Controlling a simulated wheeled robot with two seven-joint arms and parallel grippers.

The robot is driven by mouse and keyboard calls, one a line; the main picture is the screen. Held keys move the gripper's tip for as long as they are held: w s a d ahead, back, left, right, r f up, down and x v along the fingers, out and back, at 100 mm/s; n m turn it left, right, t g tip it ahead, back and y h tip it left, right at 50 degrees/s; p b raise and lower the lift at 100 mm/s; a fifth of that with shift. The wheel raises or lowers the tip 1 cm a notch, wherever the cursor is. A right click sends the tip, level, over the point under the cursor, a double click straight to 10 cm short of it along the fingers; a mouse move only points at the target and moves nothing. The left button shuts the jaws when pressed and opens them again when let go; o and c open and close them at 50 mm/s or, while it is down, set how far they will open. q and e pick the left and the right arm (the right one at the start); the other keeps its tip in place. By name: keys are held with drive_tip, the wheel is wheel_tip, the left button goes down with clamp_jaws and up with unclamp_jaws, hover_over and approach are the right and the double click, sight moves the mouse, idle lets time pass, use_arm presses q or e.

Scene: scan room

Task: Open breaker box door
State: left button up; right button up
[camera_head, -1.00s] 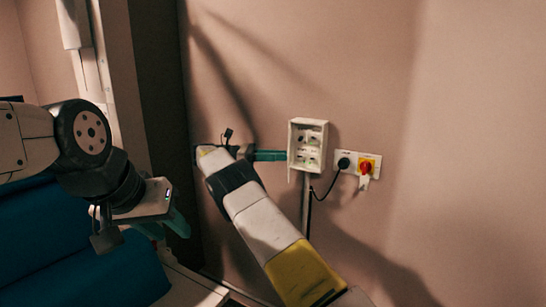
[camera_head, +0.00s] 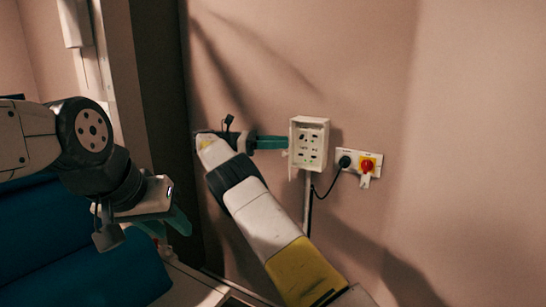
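The white breaker box (camera_head: 312,146) is mounted on the wall right of centre. Its front shows a pale panel with small dark and green marks. A thin white strip shows along its lower left edge; I cannot tell whether this is the door seen edge-on. My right gripper (camera_head: 285,142) points right, its teal fingers at the box's left edge. Contact and finger gap are unclear at this size. My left gripper (camera_head: 172,228) hangs at lower left, away from the box, with its teal fingers apart and nothing visible between them.
A socket plate with a black plug (camera_head: 345,161) and a red-and-yellow rotary switch (camera_head: 367,166) sits right of the box. A black cable runs down from the plug. A blue padded surface (camera_head: 90,260) fills the lower left. The wall farther right is bare.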

drive_tip(key=s+a+r, duration=0.1)
drive_tip(key=s+a, duration=0.1)
drive_tip(key=s, duration=1.3)
drive_tip(key=shift+s, duration=0.4)
drive_tip(key=shift+a+r, duration=0.1)
drive_tip(key=shift+c, duration=0.5)
